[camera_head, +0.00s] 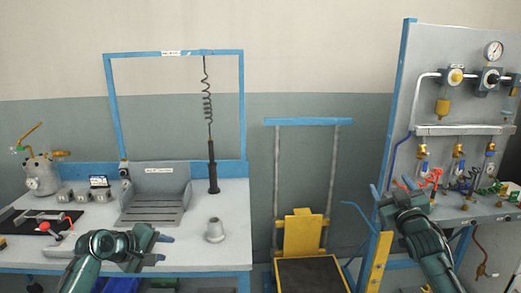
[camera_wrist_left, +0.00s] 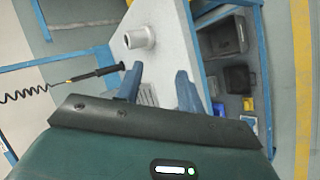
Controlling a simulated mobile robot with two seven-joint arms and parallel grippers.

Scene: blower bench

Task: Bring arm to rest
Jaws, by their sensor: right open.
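My left gripper (camera_head: 163,248) is over the front edge of the white bench (camera_head: 215,256), fingers pointing right. In the left wrist view its two blue fingertips (camera_wrist_left: 160,70) are apart with nothing between them. My right gripper (camera_head: 391,187) is raised in front of the left end of the grey valve panel (camera_head: 462,60). Its two blue fingertips point up and are apart, with nothing seen between them.
A black tool (camera_head: 212,168) hangs on a coiled cord. A yellow-backed cart (camera_head: 303,235) stands between bench and panel.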

